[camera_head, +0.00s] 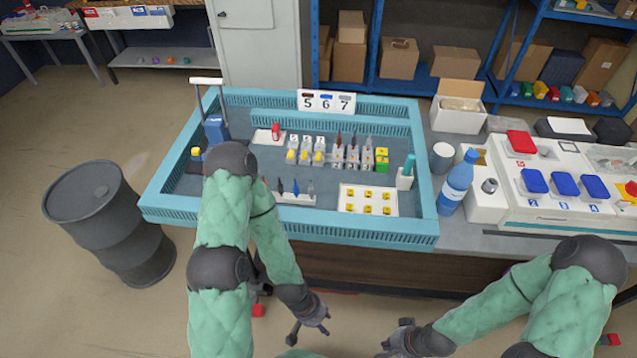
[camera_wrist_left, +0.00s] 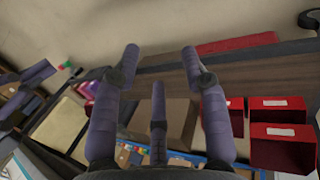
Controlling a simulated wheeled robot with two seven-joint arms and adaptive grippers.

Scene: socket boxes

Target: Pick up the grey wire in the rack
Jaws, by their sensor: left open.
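The white rack (camera_head: 290,198) stands in the front part of the blue-rimmed tray, holding a few upright wires. The grey wire (camera_head: 310,187) is at the rack's right end, to the right of a blue one and a dark one. My left gripper (camera_head: 308,326) is below the tray's front edge, well apart from the rack. In the left wrist view its fingers (camera_wrist_left: 160,62) are spread and empty. My right gripper (camera_head: 397,337) is low in front of the table, to the right of the left one; its jaws are too small to read.
The tray's raised front rim (camera_head: 340,233) lies between my grippers and the rack. A white block with yellow pieces (camera_head: 346,208) is right of the rack. A blue bottle (camera_head: 457,183) stands outside the tray. Red bins (camera_wrist_left: 281,152) show in the left wrist view.

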